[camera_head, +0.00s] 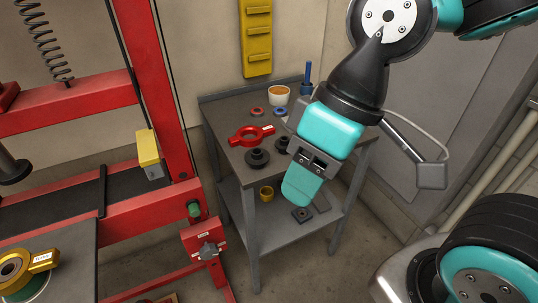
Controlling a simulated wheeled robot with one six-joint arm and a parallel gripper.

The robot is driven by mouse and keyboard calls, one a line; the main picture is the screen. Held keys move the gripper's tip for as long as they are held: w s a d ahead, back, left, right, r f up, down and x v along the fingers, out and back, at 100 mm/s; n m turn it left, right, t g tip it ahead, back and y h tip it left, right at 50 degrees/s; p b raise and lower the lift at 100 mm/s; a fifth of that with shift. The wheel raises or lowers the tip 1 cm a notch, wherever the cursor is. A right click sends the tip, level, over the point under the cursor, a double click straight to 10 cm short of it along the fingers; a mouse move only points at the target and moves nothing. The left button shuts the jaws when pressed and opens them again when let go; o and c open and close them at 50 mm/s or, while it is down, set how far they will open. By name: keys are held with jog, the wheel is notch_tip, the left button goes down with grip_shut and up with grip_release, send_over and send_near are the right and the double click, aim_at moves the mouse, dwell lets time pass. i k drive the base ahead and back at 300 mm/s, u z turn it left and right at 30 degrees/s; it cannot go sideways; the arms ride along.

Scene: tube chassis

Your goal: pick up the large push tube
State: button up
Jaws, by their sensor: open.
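My gripper (302,188) hangs in front of the grey side table's right part, pointing down, open, with nothing seen between its fingers. It hides part of the tabletop and the lower shelf. Two dark round stepped pieces stand on the tabletop: a larger one (257,158) to the left of my gripper and a smaller one (282,145) behind it, close to its edge. I cannot tell for sure which piece is the large push tube. My gripper appears apart from both.
The grey table (222,112) also bears a red two-handled tool (251,135), a white cup (279,96), a blue upright tool (307,78) and small rings. A red press frame (160,90) stands left; a wall is behind.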

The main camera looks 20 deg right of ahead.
aim_at(257, 158)
jog(key=k, duration=0.5)
jog(key=u, duration=1.1)
jog(key=i, duration=0.95)
jog(key=z, duration=1)
